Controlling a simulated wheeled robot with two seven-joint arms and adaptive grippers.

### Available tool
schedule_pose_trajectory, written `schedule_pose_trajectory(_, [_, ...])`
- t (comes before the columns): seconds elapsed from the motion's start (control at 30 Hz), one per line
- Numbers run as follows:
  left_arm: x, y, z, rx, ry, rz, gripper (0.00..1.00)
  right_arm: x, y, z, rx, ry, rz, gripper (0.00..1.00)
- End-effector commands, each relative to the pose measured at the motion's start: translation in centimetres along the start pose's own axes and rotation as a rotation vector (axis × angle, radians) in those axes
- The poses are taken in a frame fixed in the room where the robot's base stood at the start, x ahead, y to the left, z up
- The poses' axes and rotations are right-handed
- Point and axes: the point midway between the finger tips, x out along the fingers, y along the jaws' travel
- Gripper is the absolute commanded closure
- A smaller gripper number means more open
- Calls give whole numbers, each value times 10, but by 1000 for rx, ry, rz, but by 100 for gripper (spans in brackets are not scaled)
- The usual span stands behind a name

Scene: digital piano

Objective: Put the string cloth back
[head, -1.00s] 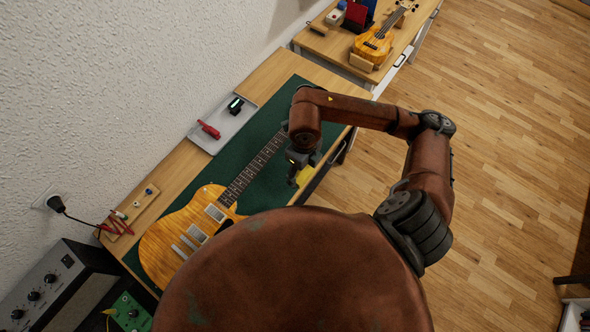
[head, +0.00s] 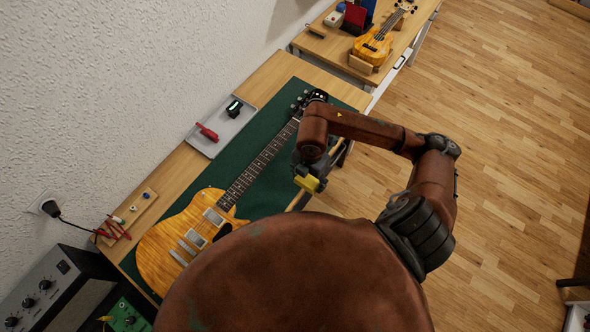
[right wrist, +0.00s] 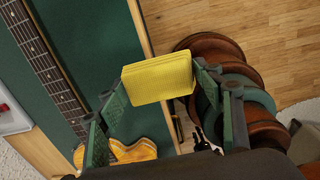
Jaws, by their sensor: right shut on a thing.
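The string cloth (right wrist: 158,80) is yellow and folded into a flat pad. My right gripper (right wrist: 152,88) is shut on it, with one finger at each side edge. In the head view the cloth (head: 308,184) shows below the right gripper (head: 314,172), near the front edge of the bench, raised above the surface. An orange electric guitar (head: 188,236) lies on the green mat (head: 262,200), with its neck running up to the right. My left gripper is not in view.
A grey tray (head: 222,132) holds a red tool (head: 207,132) and a small dark device (head: 234,107). A wooden holder (head: 138,206) stands by the wall. An amplifier (head: 45,290) is at the lower left. A ukulele (head: 373,45) rests on the far bench.

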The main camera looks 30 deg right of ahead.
Motion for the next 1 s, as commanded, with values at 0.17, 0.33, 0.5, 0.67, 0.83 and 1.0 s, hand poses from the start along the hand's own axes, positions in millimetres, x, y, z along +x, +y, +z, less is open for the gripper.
schedule_pose_trajectory(0.17, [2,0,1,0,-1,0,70,20,38,21,2,1,-2,59])
schedule_pose_trajectory(0.33, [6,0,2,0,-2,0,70,50,63,36,1,3,-4,59])
schedule_pose_trajectory(0.5, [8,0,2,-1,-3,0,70,71,80,45,-1,2,-1,59])
schedule_pose_trajectory(0.67, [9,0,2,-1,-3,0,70,78,85,48,-3,1,-1,59])
schedule_pose_trajectory(0.83, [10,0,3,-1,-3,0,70,96,88,50,-2,2,-3,59])
schedule_pose_trajectory(1.0, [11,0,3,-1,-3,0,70,114,89,51,-2,0,-1,59])
